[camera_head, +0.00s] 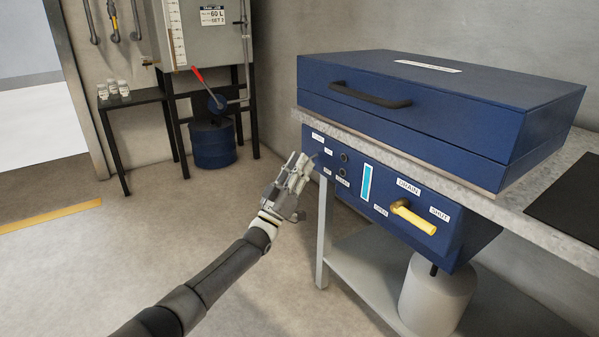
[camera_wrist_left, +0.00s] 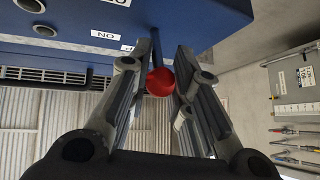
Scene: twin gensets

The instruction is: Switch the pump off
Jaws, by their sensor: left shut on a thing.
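The pump switch is a short dark lever with a red ball knob (camera_wrist_left: 160,82), standing out from the blue panel (camera_wrist_left: 200,18) in the left wrist view. My left gripper (camera_wrist_left: 161,70) has its fingers on both sides of the knob and is shut on it. In the head view my left gripper (camera_head: 304,162) is at the left end of the panel front (camera_head: 350,182), by the small white labels. It hides the switch there, so I cannot tell its position for sure. An ON label (camera_wrist_left: 104,35) shows upside down beside the lever. My right gripper is not in view.
A yellow drain handle (camera_head: 414,217) sticks out of the same panel to the right. A blue lidded case (camera_head: 430,110) stands on the worktop above. A white container (camera_head: 436,297) is below. A tank stand and blue drum (camera_head: 212,145) are at the back left; the floor is clear.

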